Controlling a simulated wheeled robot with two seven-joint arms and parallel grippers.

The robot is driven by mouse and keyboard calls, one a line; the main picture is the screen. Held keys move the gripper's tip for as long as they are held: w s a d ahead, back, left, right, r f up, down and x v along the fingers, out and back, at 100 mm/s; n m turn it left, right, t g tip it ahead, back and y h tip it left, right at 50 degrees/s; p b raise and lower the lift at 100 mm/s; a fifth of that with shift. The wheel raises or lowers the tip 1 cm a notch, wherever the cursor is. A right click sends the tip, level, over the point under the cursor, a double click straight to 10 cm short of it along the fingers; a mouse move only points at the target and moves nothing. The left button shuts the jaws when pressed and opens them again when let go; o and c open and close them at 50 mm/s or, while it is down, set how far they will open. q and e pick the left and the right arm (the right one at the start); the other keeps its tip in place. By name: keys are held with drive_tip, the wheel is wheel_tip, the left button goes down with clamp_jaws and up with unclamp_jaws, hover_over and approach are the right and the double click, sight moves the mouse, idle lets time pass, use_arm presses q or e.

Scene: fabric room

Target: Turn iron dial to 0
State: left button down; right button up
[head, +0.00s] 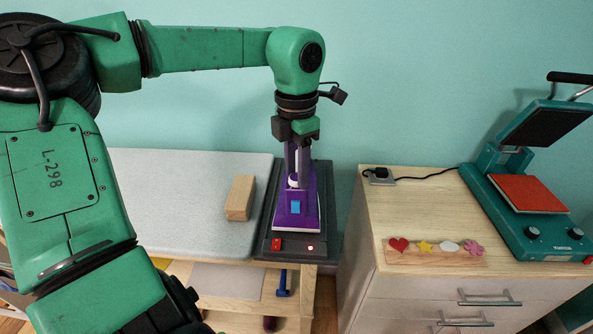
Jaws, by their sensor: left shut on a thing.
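A purple iron (309,213) with a blue button on its front stands on a dark base (262,243) at the right end of the ironing board. A small white part (293,182), perhaps the dial, shows just under my fingertips. My left gripper (296,172) reaches straight down from above onto the top of the iron and is shut on it. The fingers hide much of what they grip, so I cannot tell the dial's setting or exactly which part is held. A red light glows on the base's front. My right gripper is not in view.
A wooden block (240,198) lies on the grey ironing board (170,200), left of the base. To the right, a drawer cabinet (420,225) carries a teal heat press (530,200), a power socket (380,175) and a strip of small coloured shapes (436,249). A blue tool (284,283) sits below the board.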

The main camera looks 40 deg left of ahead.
use_arm(q)
drive_tip(key=shift+n, duration=0.8)
drive_tip(key=shift+c, duration=2.2)
unclamp_jaws()
wheel_tip(320, 180, up, 15)
drive_tip(key=shift+f+p, duration=0.2)
drive_tip(key=shift+p, duration=0.25)
